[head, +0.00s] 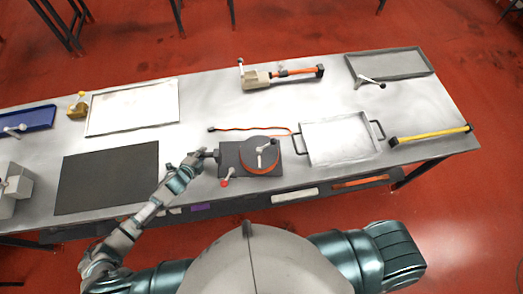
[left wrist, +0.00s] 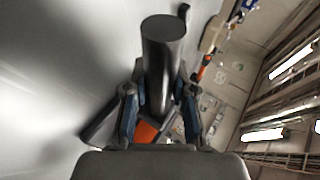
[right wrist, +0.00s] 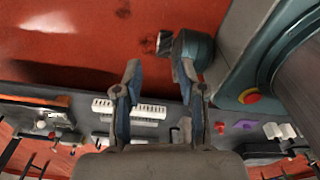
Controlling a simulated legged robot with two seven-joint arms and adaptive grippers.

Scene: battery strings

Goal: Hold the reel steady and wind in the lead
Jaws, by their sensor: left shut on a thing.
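The reel (head: 261,157), a dark disc with an orange rim and a pale crank on top, sits on a dark base plate (head: 230,155) near the table's front edge. A red-orange lead (head: 250,128) runs from the reel across the table behind it, with a dark end at the left. My left gripper (head: 207,155) is at the plate's left side, shut on a dark round handle (left wrist: 163,45), which shows between its fingers in the left wrist view. My right gripper (right wrist: 160,75) is open and empty; in the head view its fingers are not seen.
A red-knobbed lever (head: 225,181) stands at the plate's front left. A handled metal tray (head: 340,138) is right of the reel, a black mat (head: 107,177) left. A yellow bar (head: 430,134) lies at the right end. An orange-handled tool (head: 285,74) lies behind.

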